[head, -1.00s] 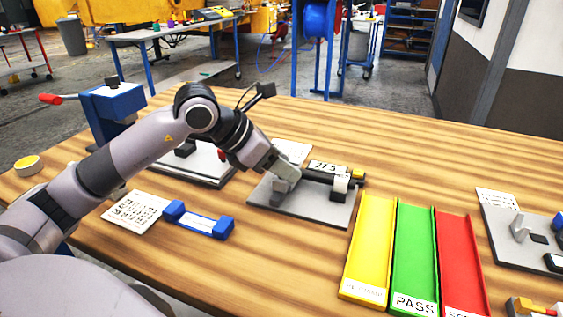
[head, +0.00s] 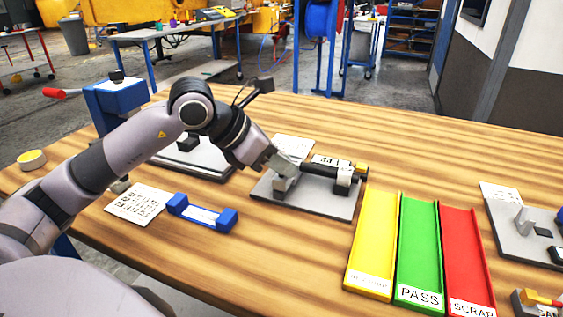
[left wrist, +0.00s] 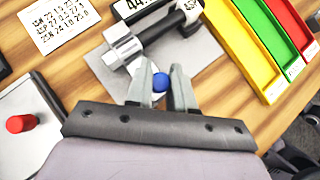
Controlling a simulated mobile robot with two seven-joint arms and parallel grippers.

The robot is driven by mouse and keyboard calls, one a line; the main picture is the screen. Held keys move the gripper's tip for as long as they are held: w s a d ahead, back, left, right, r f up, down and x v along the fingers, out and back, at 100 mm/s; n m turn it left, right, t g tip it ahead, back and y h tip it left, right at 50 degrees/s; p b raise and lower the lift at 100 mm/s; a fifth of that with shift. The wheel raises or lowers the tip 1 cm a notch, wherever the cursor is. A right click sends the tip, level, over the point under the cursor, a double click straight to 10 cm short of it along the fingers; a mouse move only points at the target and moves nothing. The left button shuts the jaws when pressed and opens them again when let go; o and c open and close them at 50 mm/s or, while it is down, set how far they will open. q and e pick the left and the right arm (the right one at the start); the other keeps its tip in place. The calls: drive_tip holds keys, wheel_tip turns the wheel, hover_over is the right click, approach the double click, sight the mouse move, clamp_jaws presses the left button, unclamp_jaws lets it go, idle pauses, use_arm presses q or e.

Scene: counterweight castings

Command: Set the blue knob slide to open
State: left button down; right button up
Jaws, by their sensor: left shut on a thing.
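The blue knob (left wrist: 160,82) sits between the two fingers of my left gripper (left wrist: 162,78) in the left wrist view, and the gripper is shut on it. The slide fixture has a grey base plate (head: 325,207) with a black bar (head: 318,171) and pale metal blocks. A small display (left wrist: 133,8) at its back shows a number starting with 44. In the head view my left gripper (head: 283,163) reaches the fixture's left end, and the knob is hidden there. My right gripper is not in view.
Yellow (head: 373,245), green (head: 418,250) and red (head: 464,255) trays lie right of the fixture. A blue-ended block (head: 203,213) and a printed card (head: 138,203) lie front left. Another grey fixture (head: 515,240) stands far right. Bare wood lies in front of the fixture.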

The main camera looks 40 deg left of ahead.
use_arm(q)
drive_tip(key=c, duration=1)
unclamp_jaws()
drive_tip(key=shift+s+d, duration=0.15)
drive_tip(key=shift+s+a+r, duration=0.2)
drive_tip(key=shift+a+r, duration=0.05)
drive_tip(key=b+v, duration=0.1)
drive_tip(key=v, duration=0.5)
drive_tip(key=shift+s+r, duration=0.1)
drive_tip(key=shift+r, duration=0.05)
